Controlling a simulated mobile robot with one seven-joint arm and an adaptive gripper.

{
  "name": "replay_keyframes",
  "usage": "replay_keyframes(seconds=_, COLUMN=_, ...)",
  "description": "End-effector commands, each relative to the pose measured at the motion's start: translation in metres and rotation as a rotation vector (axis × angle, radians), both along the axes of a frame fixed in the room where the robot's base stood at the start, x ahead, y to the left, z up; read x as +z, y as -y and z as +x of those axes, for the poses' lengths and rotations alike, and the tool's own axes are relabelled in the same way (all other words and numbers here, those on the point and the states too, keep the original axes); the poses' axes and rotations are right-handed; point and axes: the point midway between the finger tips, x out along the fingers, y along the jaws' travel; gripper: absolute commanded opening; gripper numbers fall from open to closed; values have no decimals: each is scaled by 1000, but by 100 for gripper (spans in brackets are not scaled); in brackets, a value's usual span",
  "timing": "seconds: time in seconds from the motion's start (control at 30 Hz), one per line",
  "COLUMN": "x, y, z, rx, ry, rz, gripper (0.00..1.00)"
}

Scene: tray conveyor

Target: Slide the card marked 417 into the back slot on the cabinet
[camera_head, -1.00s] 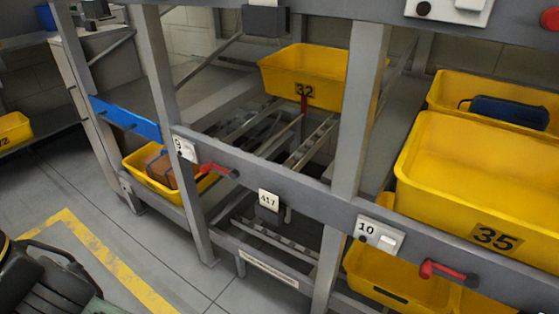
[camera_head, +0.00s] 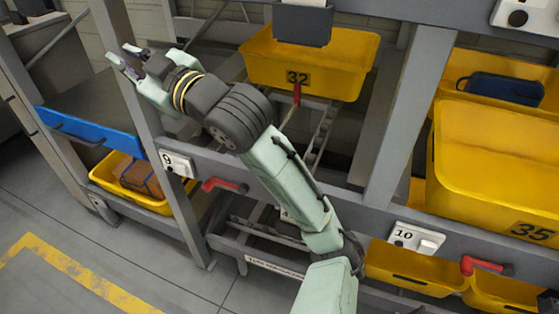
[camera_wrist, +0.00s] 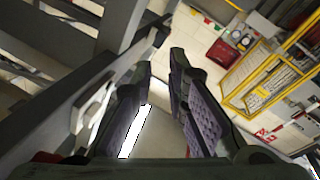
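My gripper (camera_head: 122,60) is at the upper left of the head view, pointing left, beside a grey rack post and above the blue-fronted shelf. In the wrist view its two fingers (camera_wrist: 160,62) stand apart, with no card visible between the tips. A pale surface shows between the fingers lower down; I cannot tell what it is. The card marked 417 is not visible now; my arm covers the part of the front rail where it was. I cannot make out a cabinet back slot in either view.
Yellow tray 32 (camera_head: 305,60) sits behind my arm, with a dark grey holder (camera_head: 302,22) above it. Label 9 (camera_head: 172,163), label 10 (camera_head: 412,237) and red levers (camera_head: 222,185) line the front rail (camera_head: 375,215). Yellow tray 35 (camera_head: 490,170) is at right. Floor is clear lower left.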

Motion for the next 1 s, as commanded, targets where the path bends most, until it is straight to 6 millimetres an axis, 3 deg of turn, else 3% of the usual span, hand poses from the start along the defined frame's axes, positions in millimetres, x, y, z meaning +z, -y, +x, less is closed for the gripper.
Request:
replay_keyframes(seconds=0.03, x=-14, y=31, z=23, rx=-68, ry=-47, rz=-89, gripper=14)
replay_keyframes(seconds=0.1, x=-41, y=68, z=41, rx=-126, ry=-125, rz=-217, gripper=14)
replay_keyframes(seconds=0.2, x=-86, y=117, z=49, rx=-172, ry=-245, rz=-411, gripper=14)
replay_keyframes(seconds=0.33, x=-150, y=182, z=31, rx=-171, ry=-437, rz=-670, gripper=14)
replay_keyframes(seconds=0.5, x=-212, y=259, z=-17, rx=-126, ry=-716, rz=-897, gripper=14)
replay_keyframes(seconds=0.6, x=-229, y=286, z=-40, rx=-101, ry=-828, rz=-953, gripper=14)
replay_keyframes(seconds=0.7, x=-237, y=300, z=-54, rx=-83, ry=-894, rz=-978, gripper=14)
replay_keyframes(seconds=1.0, x=-266, y=296, z=-58, rx=-72, ry=-924, rz=-989, gripper=14)
